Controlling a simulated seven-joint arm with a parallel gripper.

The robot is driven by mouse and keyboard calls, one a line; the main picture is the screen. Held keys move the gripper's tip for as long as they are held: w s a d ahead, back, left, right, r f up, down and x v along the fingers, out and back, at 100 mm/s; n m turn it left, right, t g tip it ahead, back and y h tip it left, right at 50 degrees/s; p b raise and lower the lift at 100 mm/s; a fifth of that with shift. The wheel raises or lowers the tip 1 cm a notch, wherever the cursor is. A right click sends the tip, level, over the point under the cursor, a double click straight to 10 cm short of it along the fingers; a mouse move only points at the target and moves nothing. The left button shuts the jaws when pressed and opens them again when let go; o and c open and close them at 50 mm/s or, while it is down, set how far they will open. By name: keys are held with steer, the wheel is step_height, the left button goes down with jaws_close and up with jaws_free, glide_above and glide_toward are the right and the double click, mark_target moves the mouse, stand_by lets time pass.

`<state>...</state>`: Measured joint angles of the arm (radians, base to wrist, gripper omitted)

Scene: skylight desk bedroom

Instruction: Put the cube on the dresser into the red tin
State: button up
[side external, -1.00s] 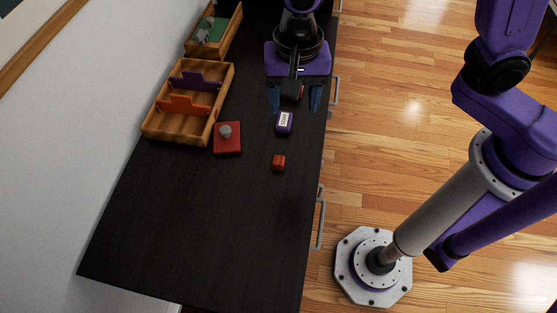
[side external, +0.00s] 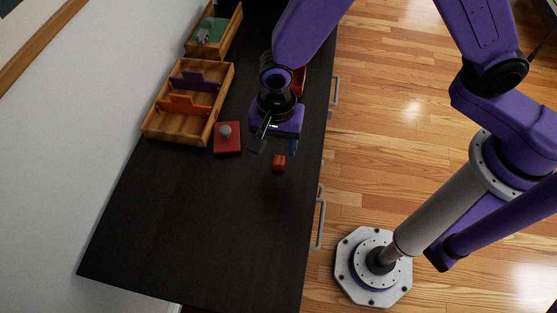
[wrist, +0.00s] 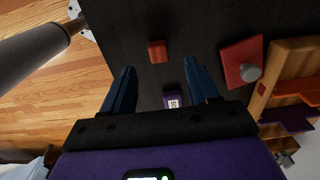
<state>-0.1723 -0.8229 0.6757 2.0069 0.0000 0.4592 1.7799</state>
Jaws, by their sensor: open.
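The small orange-red cube (side external: 279,163) lies on the dark dresser top (side external: 190,220), just in front of my gripper (side external: 275,146). In the wrist view the cube (wrist: 157,51) sits beyond the fingertips, roughly between their lines, and my gripper (wrist: 162,72) is open and empty. A red object (side external: 299,82) shows partly behind my arm; it may be the red tin, but most of it is hidden. A flat red square piece with a grey knob (side external: 228,138), like a lid, lies left of my gripper; it also shows in the wrist view (wrist: 241,62).
A small purple labelled box (wrist: 172,100) lies between my fingers' lines in the wrist view; my gripper hides it in the side view. A wooden tray with orange and purple dividers (side external: 150,131) and another wooden box (side external: 235,30) stand along the wall. The dresser's near part is clear.

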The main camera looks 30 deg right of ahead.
mark_target(278, 160)
steer(key=shift+d+f, duration=0.15)
steer(key=shift+f, duration=1.45)
steer(key=shift+d+f, duration=0.1)
steer(key=shift+f, duration=1.45)
jaws_close()
